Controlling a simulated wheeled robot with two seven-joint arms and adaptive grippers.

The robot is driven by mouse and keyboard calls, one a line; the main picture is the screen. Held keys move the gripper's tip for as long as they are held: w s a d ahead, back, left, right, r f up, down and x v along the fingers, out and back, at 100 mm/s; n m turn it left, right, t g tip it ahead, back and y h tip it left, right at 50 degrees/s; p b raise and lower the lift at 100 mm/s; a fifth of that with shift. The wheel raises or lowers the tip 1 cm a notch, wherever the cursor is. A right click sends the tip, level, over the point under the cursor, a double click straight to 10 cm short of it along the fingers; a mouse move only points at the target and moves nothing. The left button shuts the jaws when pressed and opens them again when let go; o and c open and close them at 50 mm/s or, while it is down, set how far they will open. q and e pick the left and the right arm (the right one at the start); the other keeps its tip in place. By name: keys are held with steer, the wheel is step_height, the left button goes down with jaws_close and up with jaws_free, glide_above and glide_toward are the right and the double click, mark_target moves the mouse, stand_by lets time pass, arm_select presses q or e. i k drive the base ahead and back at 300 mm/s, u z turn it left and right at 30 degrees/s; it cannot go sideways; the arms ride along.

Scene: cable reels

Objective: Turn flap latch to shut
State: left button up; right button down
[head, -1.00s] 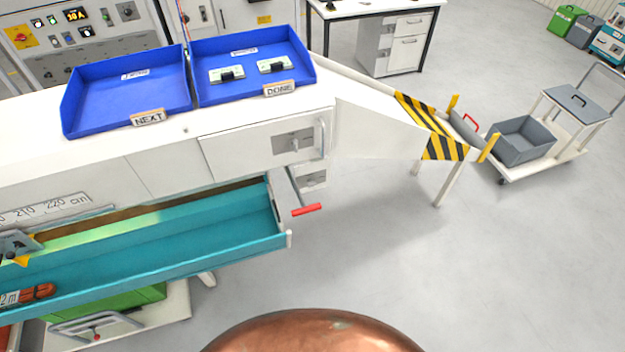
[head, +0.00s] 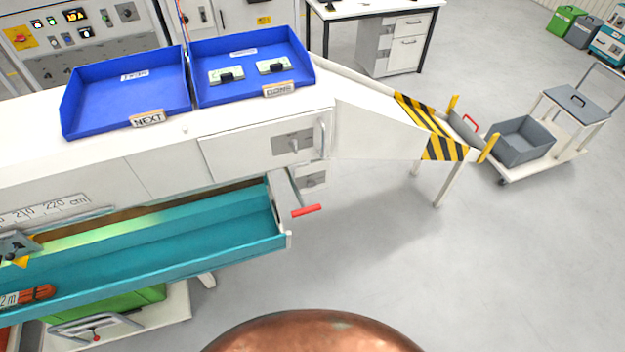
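A grey latch plate with a small turning knob (head: 293,144) sits on the white front panel (head: 235,153) of the bench, near its right end. Whether the latch is turned open or shut is too small to tell. An upright bar handle (head: 322,138) stands just right of the plate. A second, smaller grey plate (head: 313,179) shows lower down, partly hidden. A lever with a red grip (head: 306,210) sticks out below the panel, beside the end of a teal trough (head: 150,265). Neither of my grippers is in view.
Blue NEXT (head: 125,95) and DONE (head: 215,65) trays stand on the bench; DONE holds two small pieces. A white chute with striped edges (head: 445,148) slopes right toward a trolley with a grey bin (head: 520,143). A copper-coloured rounded surface (head: 315,335) fills the bottom middle.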

mark_target(311, 182)
steer(key=z, duration=0.6)
steer(key=i, duration=0.6)
steer(key=z, duration=1.75)
steer(key=i, duration=0.65)
steer(key=u, duration=2.6)
steer(key=k, duration=0.2)
steer(key=z, duration=0.65)
